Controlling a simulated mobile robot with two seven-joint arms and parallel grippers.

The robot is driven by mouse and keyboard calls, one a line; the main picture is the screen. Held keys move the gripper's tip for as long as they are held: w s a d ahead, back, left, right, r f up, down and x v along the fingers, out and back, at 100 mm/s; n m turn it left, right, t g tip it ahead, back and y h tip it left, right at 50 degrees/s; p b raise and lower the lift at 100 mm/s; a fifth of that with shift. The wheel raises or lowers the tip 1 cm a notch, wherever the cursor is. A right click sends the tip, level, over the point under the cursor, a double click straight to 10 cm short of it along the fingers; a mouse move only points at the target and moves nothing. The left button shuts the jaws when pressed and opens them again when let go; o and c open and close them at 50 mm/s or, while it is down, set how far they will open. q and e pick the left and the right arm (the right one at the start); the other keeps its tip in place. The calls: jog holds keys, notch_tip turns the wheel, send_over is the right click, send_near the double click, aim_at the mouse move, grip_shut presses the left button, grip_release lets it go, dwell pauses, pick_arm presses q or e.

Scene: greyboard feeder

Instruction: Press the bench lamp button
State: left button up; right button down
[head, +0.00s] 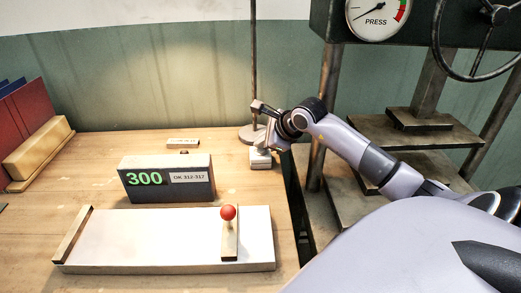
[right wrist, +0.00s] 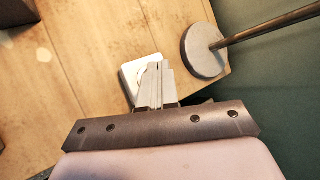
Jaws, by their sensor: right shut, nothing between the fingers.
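The bench lamp button is a small pale box (head: 261,162) at the bench's right edge, in front of the lamp stand. In the right wrist view the white box (right wrist: 129,76) shows a rounded outline on its top, partly hidden behind my fingers. My right gripper (head: 262,147) is shut and empty, pointing down over the box. In the right wrist view its closed fingertips (right wrist: 156,68) overlap the box top. I cannot tell whether they touch it. My left gripper is not in view.
The lamp stand's round base (head: 251,134) and pole are close behind the box. A press (head: 428,120) stands at the right.

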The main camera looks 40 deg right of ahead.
aim_at(262, 151)
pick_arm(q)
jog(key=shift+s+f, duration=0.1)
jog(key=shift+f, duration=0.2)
pick_arm(e)
jog(key=shift+f, duration=0.2)
jog(key=shift+r, duration=0.4)
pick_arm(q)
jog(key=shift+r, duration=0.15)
pick_arm(e)
jog(key=shift+r, duration=0.1)
